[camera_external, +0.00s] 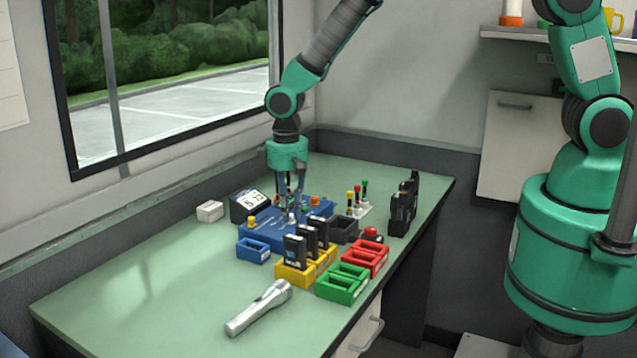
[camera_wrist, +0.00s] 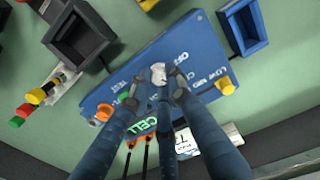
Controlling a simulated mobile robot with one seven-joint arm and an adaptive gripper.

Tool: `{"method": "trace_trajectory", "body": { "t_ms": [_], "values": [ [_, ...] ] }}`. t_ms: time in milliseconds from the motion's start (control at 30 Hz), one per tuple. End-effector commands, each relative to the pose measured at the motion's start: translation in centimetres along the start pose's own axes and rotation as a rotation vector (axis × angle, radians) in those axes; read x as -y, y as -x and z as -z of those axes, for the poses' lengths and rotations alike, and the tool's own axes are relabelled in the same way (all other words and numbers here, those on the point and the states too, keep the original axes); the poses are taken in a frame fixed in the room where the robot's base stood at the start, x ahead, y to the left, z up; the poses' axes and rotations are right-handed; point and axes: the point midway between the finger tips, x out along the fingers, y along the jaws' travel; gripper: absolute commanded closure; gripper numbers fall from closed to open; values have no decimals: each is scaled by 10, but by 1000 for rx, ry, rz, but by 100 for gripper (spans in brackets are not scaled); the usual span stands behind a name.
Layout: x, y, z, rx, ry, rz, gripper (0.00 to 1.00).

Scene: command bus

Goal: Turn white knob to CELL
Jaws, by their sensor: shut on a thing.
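My gripper (camera_external: 291,206) points down over the panel. In the wrist view my gripper (camera_wrist: 159,90) is shut on the white knob, with one finger on each side. Where the knob's pointer aims is too small to tell.
An orange knob (camera_wrist: 104,112) and a yellow knob (camera_wrist: 225,85) sit on the panel. A display box (camera_external: 247,205), yellow bin (camera_external: 291,275) with black devices, red bin (camera_external: 366,262), green bin (camera_external: 342,285) and colored plungers (camera_external: 357,193) surround it. Table space is free at front left.

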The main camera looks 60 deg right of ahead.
Motion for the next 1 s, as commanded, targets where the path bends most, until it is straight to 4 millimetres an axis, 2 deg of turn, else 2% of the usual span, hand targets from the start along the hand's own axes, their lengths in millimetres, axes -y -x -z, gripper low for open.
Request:
{"method": "trace_trajectory", "body": {
  "t_ms": [567,600,667,1000],
  "values": [
    [0,1,2,-3,-42,1,100],
    [0,1,2,-3,-42,1,75],
    [0,1,2,-2,-42,1,64],
    [0,1,1,-1,-42,0,64]
  ]
}}
